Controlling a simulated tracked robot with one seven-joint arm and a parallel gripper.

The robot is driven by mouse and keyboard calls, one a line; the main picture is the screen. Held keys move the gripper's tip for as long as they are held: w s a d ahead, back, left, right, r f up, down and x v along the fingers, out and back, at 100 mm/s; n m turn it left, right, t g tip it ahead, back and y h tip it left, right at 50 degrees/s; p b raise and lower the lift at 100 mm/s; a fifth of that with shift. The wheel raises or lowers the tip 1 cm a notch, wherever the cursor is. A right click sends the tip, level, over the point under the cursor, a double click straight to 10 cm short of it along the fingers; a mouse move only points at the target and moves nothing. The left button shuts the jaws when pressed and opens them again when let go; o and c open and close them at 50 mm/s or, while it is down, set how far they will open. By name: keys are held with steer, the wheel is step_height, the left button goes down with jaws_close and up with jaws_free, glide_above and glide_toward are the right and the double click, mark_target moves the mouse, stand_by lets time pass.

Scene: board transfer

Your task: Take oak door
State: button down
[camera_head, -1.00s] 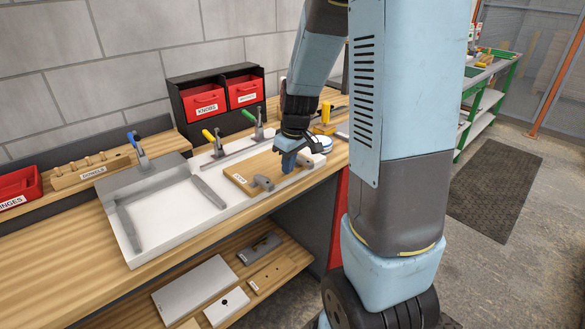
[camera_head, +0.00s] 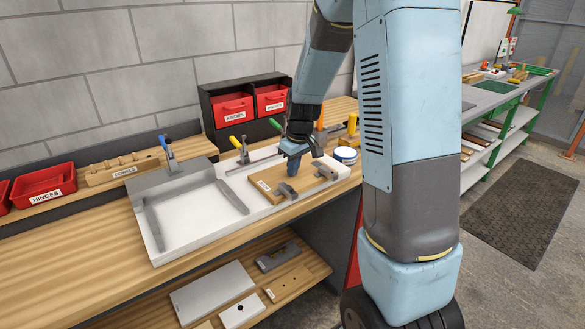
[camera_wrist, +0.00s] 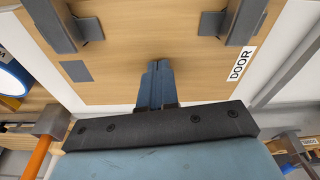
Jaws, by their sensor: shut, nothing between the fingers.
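The oak door (camera_head: 262,184) is a light wooden board with a white label, lying flat in the white fixture on the bench. In the wrist view the door (camera_wrist: 120,85) fills the upper middle and its label reads DOOR. My gripper (camera_head: 292,168) is over the door, pointing down. In the wrist view my gripper's blue fingers (camera_wrist: 158,66) are together with nothing between them. Whether the fingertips touch the board I cannot tell. Two grey clamp-like blocks, one near (camera_head: 287,192) and one far (camera_head: 324,171), sit at the door's edge.
A grey-white tray (camera_head: 150,232) is left of the door. Toggle clamps with blue (camera_head: 168,150) and yellow (camera_head: 237,145) handles stand behind. Red bins (camera_head: 232,109) are at the back; a blue-white round tub (camera_head: 345,155) is right. The bench's front left is clear.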

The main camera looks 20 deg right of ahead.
mark_target(304, 182)
steer(key=shift+s+f, duration=0.35)
steer(key=shift+f, duration=0.15)
steer(key=shift+s+d, duration=0.55)
steer(key=shift+s, duration=0.4)
steer(key=shift+s+d, duration=0.5)
steer(key=shift+s, duration=0.4)
steer(key=shift+w+r, duration=0.1)
steer(key=shift+r, duration=0.6)
